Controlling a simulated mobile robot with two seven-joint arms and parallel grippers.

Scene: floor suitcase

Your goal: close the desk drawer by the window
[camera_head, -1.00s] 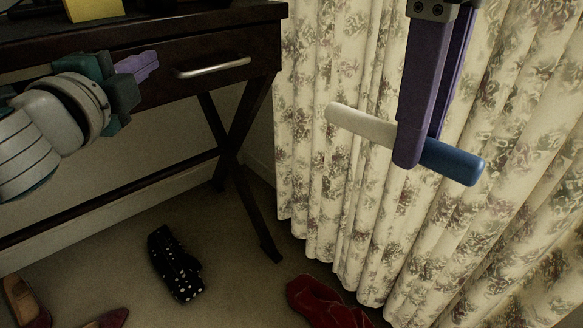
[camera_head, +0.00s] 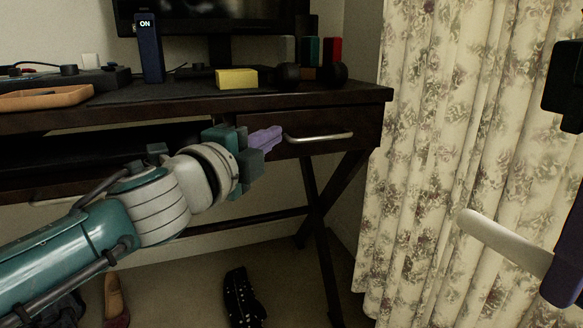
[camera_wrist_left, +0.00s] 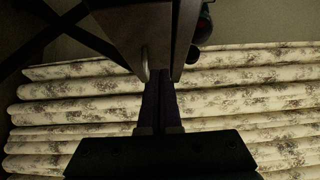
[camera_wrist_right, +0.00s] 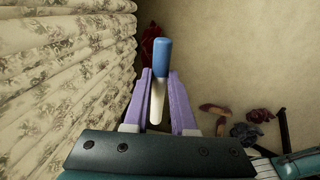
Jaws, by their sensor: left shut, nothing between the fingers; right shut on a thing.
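The desk drawer (camera_head: 345,128) beside the curtain has a silver bar handle (camera_head: 318,137), which also shows in the left wrist view (camera_wrist_left: 145,66). I cannot tell how far its front stands out from the desk. My left gripper (camera_head: 279,135) is shut and empty, its purple fingers at the left end of the handle; whether they touch the drawer is unclear. My right gripper (camera_wrist_right: 160,78) is shut on a white-and-blue stick (camera_wrist_right: 161,57). In the head view the stick's white end (camera_head: 500,240) shows at the right, well apart from the desk.
The dark desk (camera_head: 190,95) bears a monitor, a yellow block (camera_head: 236,79), an orange tray (camera_head: 45,97) and small devices. A floral curtain (camera_head: 420,180) hangs right of it. A dotted black item (camera_head: 243,298) and a shoe (camera_head: 115,300) lie on the floor.

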